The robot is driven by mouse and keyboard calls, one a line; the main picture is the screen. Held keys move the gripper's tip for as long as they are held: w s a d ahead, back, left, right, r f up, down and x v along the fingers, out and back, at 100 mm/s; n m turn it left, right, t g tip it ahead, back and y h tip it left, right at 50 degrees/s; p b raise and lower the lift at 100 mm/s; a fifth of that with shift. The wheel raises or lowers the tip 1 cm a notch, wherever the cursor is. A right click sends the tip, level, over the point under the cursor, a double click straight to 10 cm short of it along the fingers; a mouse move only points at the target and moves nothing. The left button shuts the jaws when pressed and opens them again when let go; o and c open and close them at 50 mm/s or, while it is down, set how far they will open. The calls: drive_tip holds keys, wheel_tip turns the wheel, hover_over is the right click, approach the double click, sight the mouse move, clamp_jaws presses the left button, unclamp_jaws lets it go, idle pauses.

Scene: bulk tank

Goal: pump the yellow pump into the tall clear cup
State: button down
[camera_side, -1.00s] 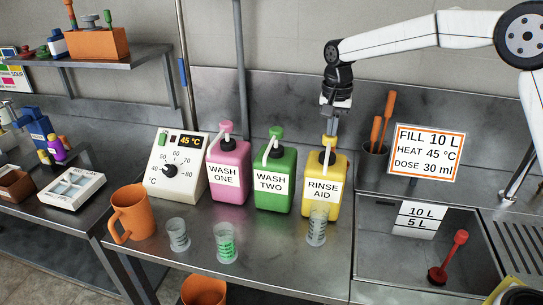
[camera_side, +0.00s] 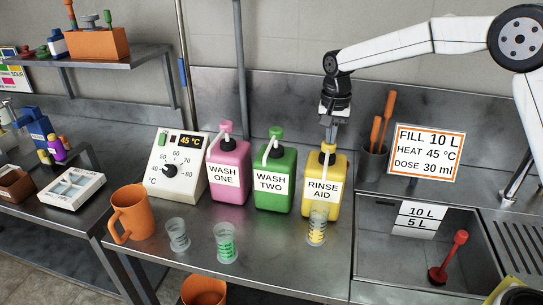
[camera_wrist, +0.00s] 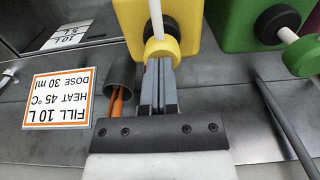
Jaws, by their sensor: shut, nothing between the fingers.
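The yellow pump bottle (camera_side: 322,182), labelled RINSE AID, stands on the steel counter; its yellow pump head (camera_wrist: 162,48) shows in the wrist view. My gripper (camera_side: 328,142) is shut and empty, pointing down with its fingertips at the top of the pump head, apparently pressing on it. The pump head sits low on the bottle. The tall clear cup (camera_side: 317,230) stands upright in front of the bottle, below its white spout, with yellow liquid in it. The wrist view shows the gripper fingers (camera_wrist: 157,75) against the pump head.
The pink WASH ONE (camera_side: 229,170) and green WASH TWO (camera_side: 276,178) pump bottles stand to the left. Two other clear cups (camera_side: 178,234) (camera_side: 227,243) stand in front, the right one holding green liquid. A sink (camera_side: 400,270) lies to the right. A sign (camera_side: 425,152) reads DOSE 30 ml.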

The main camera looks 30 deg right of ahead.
wheel_tip(320, 180, up, 14)
idle(0.6)
idle(0.9)
drive_tip(key=shift+w+a+r, duration=0.1)
drive_tip(key=shift+w+r, duration=0.1)
drive_tip(key=shift+r, duration=0.9)
drive_tip(key=shift+f, duration=0.1)
wheel_tip(320, 180, down, 14)
drive_tip(key=shift+r, duration=0.1)
idle(0.3)
